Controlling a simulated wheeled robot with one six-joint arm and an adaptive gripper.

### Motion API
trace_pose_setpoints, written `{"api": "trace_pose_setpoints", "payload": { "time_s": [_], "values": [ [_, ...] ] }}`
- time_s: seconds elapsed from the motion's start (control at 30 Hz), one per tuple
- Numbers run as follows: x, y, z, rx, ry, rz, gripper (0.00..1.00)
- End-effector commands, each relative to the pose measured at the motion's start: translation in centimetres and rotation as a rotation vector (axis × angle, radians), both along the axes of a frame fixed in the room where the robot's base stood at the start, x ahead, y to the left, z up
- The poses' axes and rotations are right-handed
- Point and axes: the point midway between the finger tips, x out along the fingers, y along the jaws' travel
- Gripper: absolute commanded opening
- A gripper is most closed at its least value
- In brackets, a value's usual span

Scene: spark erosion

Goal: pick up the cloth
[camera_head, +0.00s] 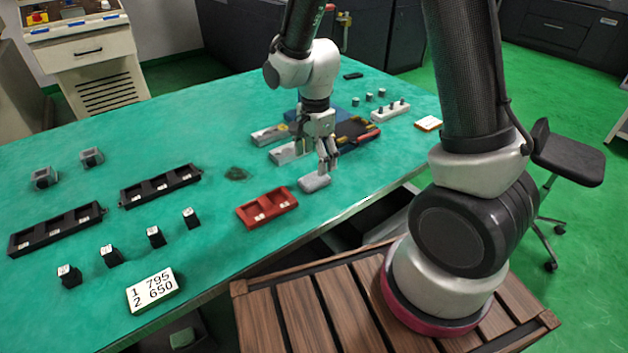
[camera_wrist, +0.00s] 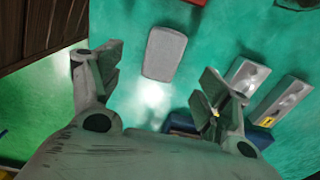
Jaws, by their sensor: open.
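The cloth (camera_head: 314,183) looks like a small light grey pad with rounded corners. It lies flat on the green table top near the front edge. My gripper (camera_head: 327,167) points down just above it and slightly to its right. In the wrist view the cloth (camera_wrist: 164,54) lies beyond the fingertips, roughly in line with the gap. The two fingers of my gripper (camera_wrist: 157,90) are wide apart with nothing between them. No contact with the cloth shows.
A red tray (camera_head: 267,208) lies left of the cloth. Grey holders (camera_head: 285,152) and a blue case (camera_head: 345,118) with tools stand close behind my gripper. The table's front edge is near.

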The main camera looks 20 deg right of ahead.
Motion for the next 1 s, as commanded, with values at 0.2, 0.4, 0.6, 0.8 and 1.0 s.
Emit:
{"api": "trace_pose_setpoints", "payload": {
  "time_s": [0.2,0.4,0.6,0.8,1.0],
  "values": [
    [0.1,0.0,-2.8,-0.001,0.004,0.001,0.77],
    [0.5,0.0,-5.9,-0.002,0.005,0.002,0.77],
    [0.5,0.1,-7.0,-0.001,0.002,0.003,0.77],
    [0.5,0.1,-6.9,0.000,0.001,0.003,0.68],
    [0.5,0.1,-6.9,0.000,0.001,0.003,0.31]
  ]
}}
